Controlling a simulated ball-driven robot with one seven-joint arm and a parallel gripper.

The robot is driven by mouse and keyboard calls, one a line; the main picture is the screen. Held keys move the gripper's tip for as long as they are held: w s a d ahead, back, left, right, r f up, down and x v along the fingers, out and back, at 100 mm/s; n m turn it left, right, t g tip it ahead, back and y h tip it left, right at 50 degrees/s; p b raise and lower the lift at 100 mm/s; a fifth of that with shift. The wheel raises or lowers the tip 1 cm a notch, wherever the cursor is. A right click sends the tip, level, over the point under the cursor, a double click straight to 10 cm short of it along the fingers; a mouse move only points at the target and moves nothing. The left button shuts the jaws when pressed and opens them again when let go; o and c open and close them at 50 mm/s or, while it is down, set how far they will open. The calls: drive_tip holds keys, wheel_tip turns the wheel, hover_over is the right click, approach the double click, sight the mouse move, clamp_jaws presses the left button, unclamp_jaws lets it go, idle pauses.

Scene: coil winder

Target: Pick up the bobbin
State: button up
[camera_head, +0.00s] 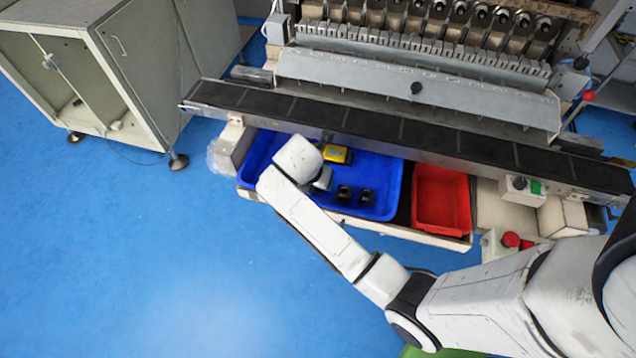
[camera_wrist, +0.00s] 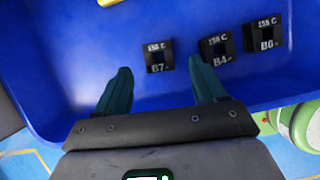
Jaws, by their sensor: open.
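Several small black bobbins with white labels lie apart in a blue tray (camera_head: 388,165). In the wrist view they are a bobbin marked B7 (camera_wrist: 158,56), one marked B4 (camera_wrist: 218,48) and one marked B6 (camera_wrist: 264,35). The head view shows two black bobbins (camera_head: 343,193) near the tray's front; my wrist may hide the other. My gripper (camera_wrist: 160,66) is open and empty, its green fingers spread over the tray. B7 shows just beyond and between the fingertips; B4 is close to the right fingertip. The gap in height is unclear.
A yellow object (camera_head: 336,154) lies at the blue tray's back, below the black rail (camera_head: 380,128) of the winder. A red bin (camera_head: 442,198) stands right of the tray. A control box (camera_head: 522,187) is farther right. The blue floor (camera_head: 200,270) in front is clear.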

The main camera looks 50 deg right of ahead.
drive_tip(key=x, duration=0.4)
drive_tip(key=shift+d, duration=0.1)
drive_tip(key=c, duration=1.3)
drive_tip(key=shift+w+r, duration=0.1)
drive_tip(key=shift+r, duration=0.35)
wheel_tip(320, 180, up, 2)
drive_tip(key=shift+r, duration=0.25)
drive_tip(key=s+r, duration=0.3)
drive_tip(key=s, duration=0.1)
drive_tip(key=s+a+r, duration=0.1)
drive_tip(key=s+r, duration=0.2)
drive_tip(key=s, duration=0.2)
drive_tip(key=s+a+r+b, duration=0.1)
drive_tip(key=s+r, duration=0.2)
drive_tip(key=s, duration=0.2)
drive_tip(key=shift+a+r, duration=0.2)
drive_tip(key=shift+r, duration=0.1)
